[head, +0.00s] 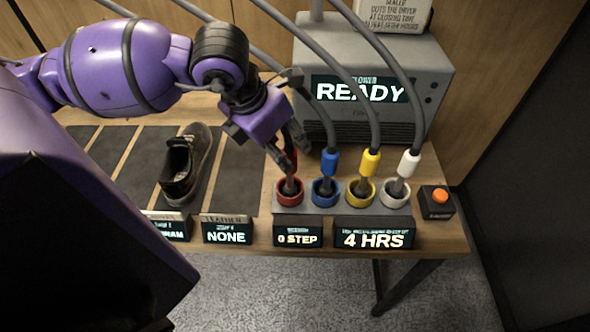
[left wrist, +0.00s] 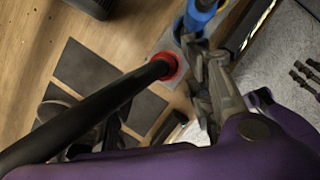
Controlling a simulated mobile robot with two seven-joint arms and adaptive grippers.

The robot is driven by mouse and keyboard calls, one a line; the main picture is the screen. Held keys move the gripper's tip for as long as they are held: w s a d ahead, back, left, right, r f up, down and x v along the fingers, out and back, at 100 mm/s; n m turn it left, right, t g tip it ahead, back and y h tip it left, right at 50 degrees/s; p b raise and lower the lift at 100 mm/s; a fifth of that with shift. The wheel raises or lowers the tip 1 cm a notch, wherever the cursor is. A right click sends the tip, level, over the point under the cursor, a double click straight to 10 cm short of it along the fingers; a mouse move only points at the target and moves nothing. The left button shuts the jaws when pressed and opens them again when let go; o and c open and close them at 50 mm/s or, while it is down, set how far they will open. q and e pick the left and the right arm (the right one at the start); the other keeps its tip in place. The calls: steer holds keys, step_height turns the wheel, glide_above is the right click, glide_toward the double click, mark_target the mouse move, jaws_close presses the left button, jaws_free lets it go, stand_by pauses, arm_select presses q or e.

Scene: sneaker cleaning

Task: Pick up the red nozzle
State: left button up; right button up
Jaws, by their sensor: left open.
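The red nozzle (head: 291,164) stands upright in the red-rimmed cup (head: 289,199), leftmost of the row on the holder. My left gripper (head: 289,151) is open, with its fingers pointing down around the nozzle's upper part. The gripper partly hides the nozzle and its hose. In the left wrist view, a dark hose runs to the red rim (left wrist: 174,68), and a grey finger (left wrist: 218,92) shows to its right. I cannot tell whether a finger touches the nozzle. My right gripper is not in view.
Close right of the red nozzle stand the blue (head: 329,162), yellow (head: 371,162) and white (head: 408,163) nozzles in cups, their hoses arching overhead. The blower box (head: 425,75) stands behind. A dark sneaker (head: 186,165) rests on mats at left. An orange button (head: 439,197) is at right.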

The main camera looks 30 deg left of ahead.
mark_target(289, 158)
arm_select(q)
step_height(289, 158, down, 2)
steer(key=shift+d, duration=0.1)
steer(key=x, duration=0.4)
steer(key=shift+w+r, duration=0.1)
steer(key=shift+w, duration=0.1)
steer(key=c, duration=0.8)
jaws_close()
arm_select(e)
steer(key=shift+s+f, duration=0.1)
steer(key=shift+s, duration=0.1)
